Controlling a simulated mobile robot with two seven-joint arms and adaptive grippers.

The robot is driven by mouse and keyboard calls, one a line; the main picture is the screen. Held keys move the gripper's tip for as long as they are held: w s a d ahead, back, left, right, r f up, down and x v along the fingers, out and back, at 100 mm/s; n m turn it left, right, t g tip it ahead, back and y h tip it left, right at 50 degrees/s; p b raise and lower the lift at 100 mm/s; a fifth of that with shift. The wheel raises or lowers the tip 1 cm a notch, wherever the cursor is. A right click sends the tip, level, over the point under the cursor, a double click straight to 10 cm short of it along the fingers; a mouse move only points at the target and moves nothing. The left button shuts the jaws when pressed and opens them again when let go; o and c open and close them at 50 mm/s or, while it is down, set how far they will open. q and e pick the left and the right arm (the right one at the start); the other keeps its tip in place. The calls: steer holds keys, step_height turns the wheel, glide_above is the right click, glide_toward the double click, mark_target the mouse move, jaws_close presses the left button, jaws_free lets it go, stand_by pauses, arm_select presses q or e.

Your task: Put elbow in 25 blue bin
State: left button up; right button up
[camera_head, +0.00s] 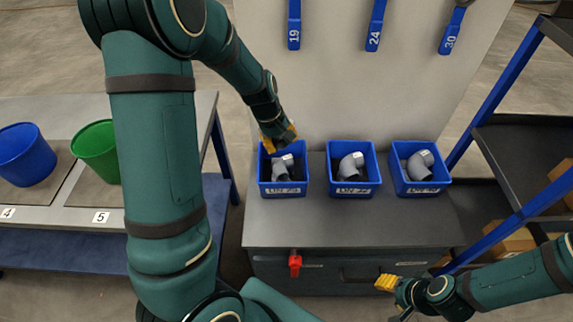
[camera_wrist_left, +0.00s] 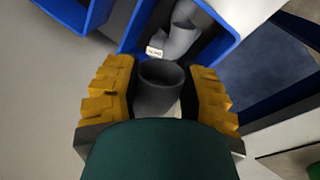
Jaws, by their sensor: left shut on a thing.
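Three blue bins stand in a row on the grey cabinet: a left bin (camera_head: 262,178), a middle bin (camera_head: 374,168) and a right bin (camera_head: 444,181). Each has a white front label too small to read surely, and a grey elbow shows in each. My left gripper (camera_head: 278,140) is at the rear of the left bin. In the left wrist view, its yellow fingers (camera_wrist_left: 160,68) are shut on a dark grey elbow (camera_wrist_left: 160,92), whose round open end shows. A lighter elbow (camera_wrist_left: 179,40) lies beyond it inside a blue bin. My right gripper (camera_head: 387,283) is low in front of the cabinet; its jaw opening is unclear.
The grey cabinet top (camera_head: 350,222) is clear in front of the bins. Blue-handled tools (camera_head: 375,25) hang on the panel behind. A table at left holds a blue bucket (camera_head: 25,155) and a green bucket (camera_head: 95,150). A blue-framed shelf (camera_head: 505,85) stands at right.

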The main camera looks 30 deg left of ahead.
mark_target(283, 171)
arm_select(q)
step_height(283, 171, down, 6)
steer(key=shift+s+r+b, duration=0.1)
steer(key=shift+s+b, duration=0.05)
steer(key=shift+b, duration=0.8)
steer(key=shift+f+b, duration=0.7)
steer(key=shift+f, duration=1.25)
steer(key=shift+r, duration=0.15)
steer(key=shift+f+b, duration=0.4)
steer(key=shift+f, duration=0.2)
steer(key=o, duration=1.1)
